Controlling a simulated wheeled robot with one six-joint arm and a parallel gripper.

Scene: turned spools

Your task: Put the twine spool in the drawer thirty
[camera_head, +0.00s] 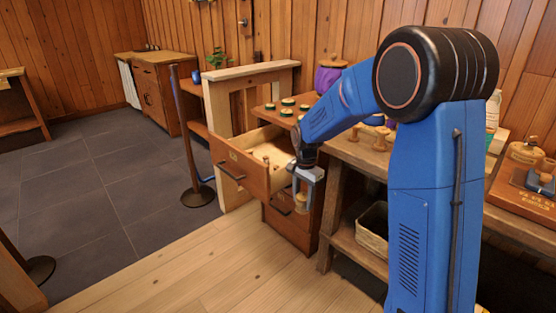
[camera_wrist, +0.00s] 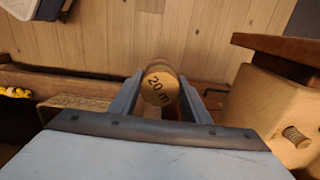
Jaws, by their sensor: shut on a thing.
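My gripper (camera_head: 309,182) is shut on a spool (camera_wrist: 158,88) whose round end reads "20 m"; this end sits between the two fingers in the wrist view. In the head view the held spool (camera_head: 302,202) hangs below the fingers, beside the open drawer. The drawer (camera_head: 238,171) is pulled out, with a dark handle and a label too small to read. Small turned wooden pieces lie inside it. In the wrist view the drawer (camera_wrist: 262,45) is at the right, apart from the held spool, with a wound spool (camera_wrist: 295,136) inside.
A rope post (camera_head: 187,150) stands left of the drawer. The wooden floor in front is clear.

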